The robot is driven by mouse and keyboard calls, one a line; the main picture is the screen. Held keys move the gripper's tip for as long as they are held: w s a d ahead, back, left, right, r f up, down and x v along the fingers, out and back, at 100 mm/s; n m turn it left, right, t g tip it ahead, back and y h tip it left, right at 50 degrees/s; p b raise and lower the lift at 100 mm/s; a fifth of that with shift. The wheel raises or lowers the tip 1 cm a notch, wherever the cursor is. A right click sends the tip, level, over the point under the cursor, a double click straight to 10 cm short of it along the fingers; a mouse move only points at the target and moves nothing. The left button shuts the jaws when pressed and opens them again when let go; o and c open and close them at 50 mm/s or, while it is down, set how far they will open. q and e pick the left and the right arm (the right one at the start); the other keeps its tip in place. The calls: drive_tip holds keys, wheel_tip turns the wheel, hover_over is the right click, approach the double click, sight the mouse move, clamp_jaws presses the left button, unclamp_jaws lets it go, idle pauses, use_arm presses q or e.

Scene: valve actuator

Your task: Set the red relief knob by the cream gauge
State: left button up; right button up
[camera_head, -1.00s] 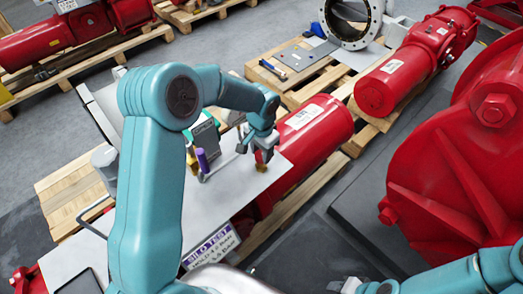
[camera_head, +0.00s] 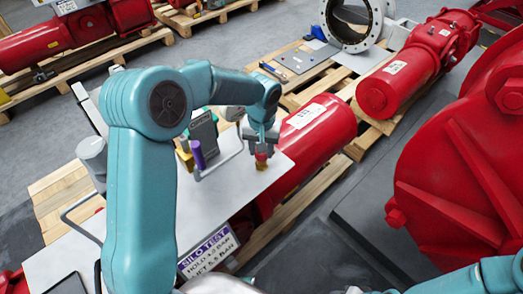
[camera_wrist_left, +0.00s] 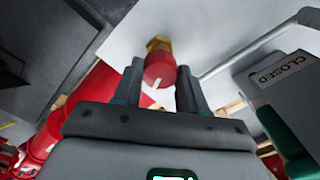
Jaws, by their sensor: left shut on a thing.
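The red relief knob (camera_wrist_left: 160,70) sits on a brass fitting (camera_wrist_left: 158,44) at the edge of a pale panel. In the left wrist view it is between the two fingers of my left gripper (camera_wrist_left: 160,92), which is shut on it. A white mark shows on the knob's face. In the head view my left gripper (camera_head: 262,143) points down onto the red knob (camera_head: 261,157). No gauge face shows; a grey round body (camera_head: 92,150) left of my arm may be the gauge, but I cannot tell.
A CLOSED label (camera_wrist_left: 282,68) shows in the wrist view. A SILO TEST sign (camera_head: 208,250) is at the panel's front edge. A red cylinder (camera_head: 315,125) lies just behind.

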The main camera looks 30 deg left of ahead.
use_arm(q)
drive_tip(key=shift+w+n, duration=0.15)
drive_tip(key=shift+n, duration=0.35)
drive_tip(key=o, duration=1.1)
drive_tip(key=shift+a, duration=0.1)
drive_tip(key=shift+c, duration=0.2)
drive_tip(key=shift+r, duration=0.25)
wheel_tip(320, 180, up, 16)
drive_tip(key=shift+p, duration=0.3)
drive_tip(key=shift+f, duration=0.15)
